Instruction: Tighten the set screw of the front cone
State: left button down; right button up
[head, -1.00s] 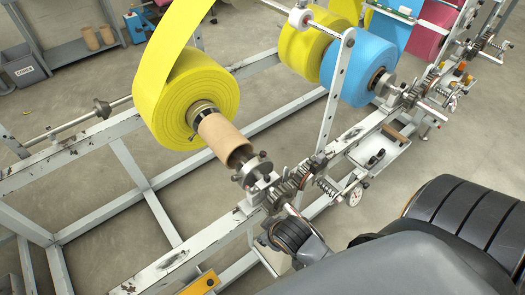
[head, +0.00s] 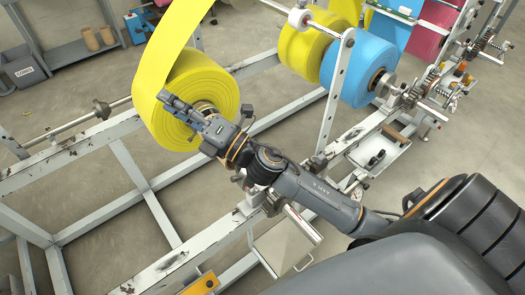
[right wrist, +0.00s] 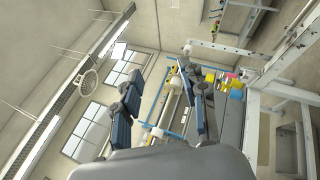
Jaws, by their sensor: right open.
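The yellow roll (head: 226,92) sits on a shaft in the grey steel frame, with its web running up and out of view. My right arm crosses in front of the shaft's near end. It hides the brown core tube and most of the front cone area, so I cannot make out the set screw. My right gripper (head: 178,108) is open and appears in front of the roll's face in the head view. Its spread fingers also show in the right wrist view (right wrist: 164,95), with nothing between them. I see no left gripper.
A blue roll (head: 352,70) and another yellow roll (head: 304,48) sit farther back. A white upright bar (head: 334,95) stands right of my arm. A small tray (head: 378,156) with dark items is mounted on the frame (head: 160,270). Floor shows between the rails.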

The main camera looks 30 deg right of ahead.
jog(key=s+a+n+g+y, duration=0.2)
jog(key=a+n+g+y, duration=0.6)
jog(key=n, duration=0.6)
jog(key=s+d+f+n+g+h, duration=0.1)
jog(key=d+f+n+g+h, duration=0.4)
jog(key=f+n+g, duration=0.45)
jog(key=w+d+f+n+h, duration=0.1)
jog(key=d+f+n+h, duration=0.15)
jog(key=d+h, duration=0.7)
jog(key=d+f+n+h, duration=0.2)
jog(key=d+n+h, duration=0.15)
jog(key=d, duration=1.05)
jog(key=shift+m+g+h, duration=0.4)
jog(key=shift+m+g, duration=0.05)
jog(key=f, duration=0.8)
jog(key=w+f+p, duration=0.1)
jog(key=f, duration=0.4)
jog(key=shift+f, duration=0.1)
jog(key=shift+c, duration=0.3)
grip_shut()
